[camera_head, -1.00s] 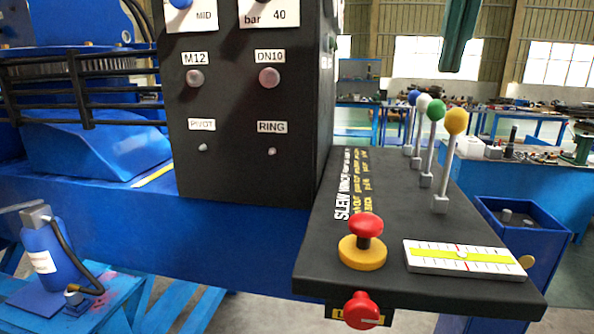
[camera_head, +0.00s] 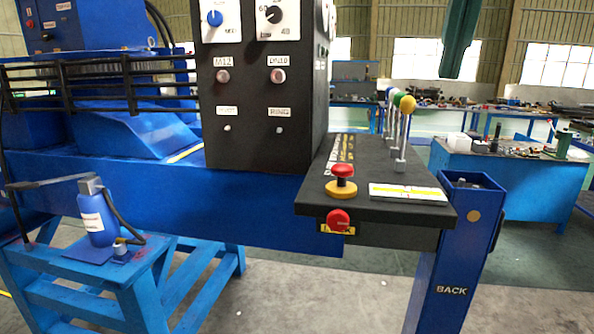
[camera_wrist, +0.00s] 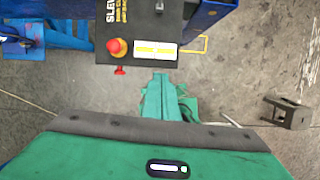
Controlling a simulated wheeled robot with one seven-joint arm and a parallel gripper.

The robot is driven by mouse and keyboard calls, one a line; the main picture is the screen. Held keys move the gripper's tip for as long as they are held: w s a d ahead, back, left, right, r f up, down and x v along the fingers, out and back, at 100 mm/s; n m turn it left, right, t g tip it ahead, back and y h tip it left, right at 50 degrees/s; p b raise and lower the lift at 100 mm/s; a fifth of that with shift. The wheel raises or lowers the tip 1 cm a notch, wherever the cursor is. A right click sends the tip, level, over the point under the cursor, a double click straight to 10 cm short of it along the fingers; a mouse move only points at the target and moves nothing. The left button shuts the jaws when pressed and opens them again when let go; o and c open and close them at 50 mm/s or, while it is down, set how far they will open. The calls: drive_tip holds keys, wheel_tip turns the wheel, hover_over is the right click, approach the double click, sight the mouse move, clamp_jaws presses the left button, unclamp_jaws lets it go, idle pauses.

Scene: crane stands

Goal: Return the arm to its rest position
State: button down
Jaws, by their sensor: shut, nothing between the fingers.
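My gripper (camera_wrist: 160,78) shows in the wrist view as green fingers close together, with nothing between them. It points toward the floor just in front of the crane console (camera_wrist: 138,26) and is apart from it. Part of my green arm hangs at the top of the head view, right of centre. The crane console (camera_head: 330,228) shows there with a red mushroom button (camera_head: 342,172) on a yellow base, a red knob (camera_head: 338,220) on its front, a white and yellow scale (camera_head: 408,194) and a row of levers with coloured balls (camera_head: 407,104).
A dark panel (camera_head: 250,140) with dials stands left of the console. A blue bottle-shaped jack (camera_head: 95,215) stands on a blue stand (camera_head: 60,262) at left. A blue post marked BACK (camera_head: 450,265) is at right. A workbench (camera_head: 520,185) stands behind. Grey floor (camera_head: 320,300) in front looks clear.

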drive_tip(key=d+f+m+g+y, duration=0.1)
drive_tip(key=d+f+m, duration=0.4)
drive_tip(key=f+m, duration=0.55)
drive_tip(key=d+f+m+g+y, duration=0.1)
drive_tip(key=d+f+m, duration=0.4)
drive_tip(key=f+m, duration=0.5)
drive_tip(key=s+d+f+m, duration=0.3)
drive_tip(key=s+f+m, duration=0.1)
drive_tip(key=f+m, duration=0.2)
drive_tip(key=s+d+f+m, duration=0.4)
drive_tip(key=s+f+m, duration=0.1)
drive_tip(key=f, duration=0.4)
drive_tip(key=s+d+f+m+g+h, duration=0.1)
drive_tip(key=s+d+f+m, duration=0.2)
drive_tip(key=s+f+m, duration=0.2)
wheel_tip(320, 180, down, 4)
drive_tip(key=m, duration=0.2)
drive_tip(key=shift+d+r+m, duration=0.25)
drive_tip(key=shift+d+m, duration=0.1)
drive_tip(key=shift+w+f, duration=0.2)
drive_tip(key=shift+w, duration=0.4)
